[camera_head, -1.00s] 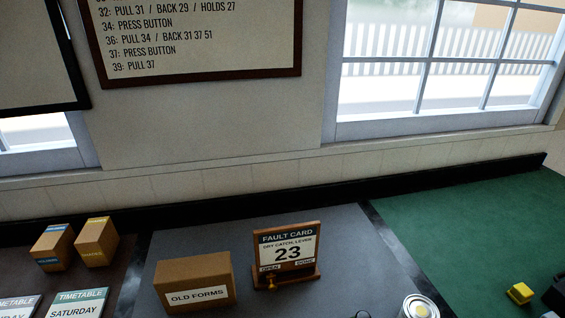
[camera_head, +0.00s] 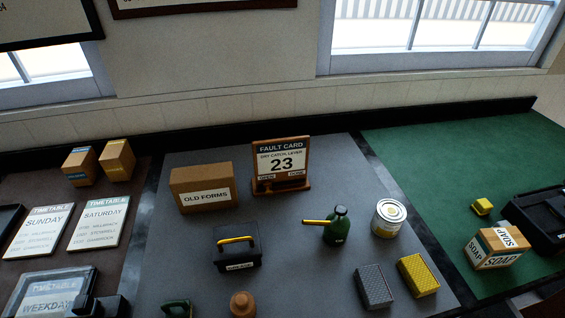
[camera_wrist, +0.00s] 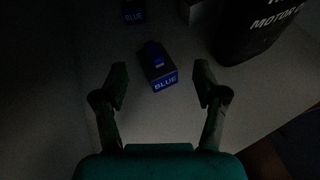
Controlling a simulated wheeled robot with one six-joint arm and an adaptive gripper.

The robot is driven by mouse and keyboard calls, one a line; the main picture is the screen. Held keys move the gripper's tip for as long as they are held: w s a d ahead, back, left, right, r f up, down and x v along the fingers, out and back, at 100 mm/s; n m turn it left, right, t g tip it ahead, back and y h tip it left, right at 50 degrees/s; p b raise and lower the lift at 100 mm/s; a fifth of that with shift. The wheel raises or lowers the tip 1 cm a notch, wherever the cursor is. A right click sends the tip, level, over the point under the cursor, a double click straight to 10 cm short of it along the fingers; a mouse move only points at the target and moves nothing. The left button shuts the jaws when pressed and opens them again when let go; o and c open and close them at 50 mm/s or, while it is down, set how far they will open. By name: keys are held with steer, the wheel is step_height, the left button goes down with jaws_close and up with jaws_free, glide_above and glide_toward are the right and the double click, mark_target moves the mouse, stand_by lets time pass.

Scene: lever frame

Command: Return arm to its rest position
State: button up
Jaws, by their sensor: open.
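My arm and gripper do not show in the head view.
A dark MOTOR container (camera_wrist: 258,30) stands at upper right in the wrist view.

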steer(key=s+r+m+y, duration=0.1)
steer(key=s+r+m, duration=0.3)
steer(key=s+m, duration=0.55)
steer(key=s+r+m+y, duration=0.2)
steer(key=s+r+m, duration=0.3)
steer(key=s, duration=0.8)
steer(key=s+r+m, duration=0.6)
steer(key=r+m, duration=0.3)
steer(key=s+r+m+t, duration=0.1)
steer(key=s+r+m, duration=0.5)
steer(key=r+m, duration=0.3)
steer(key=shift+d+r+t+h, duration=0.25)
steer(key=shift+r+t+h, duration=0.05)
steer(key=shift+r, duration=0.05)
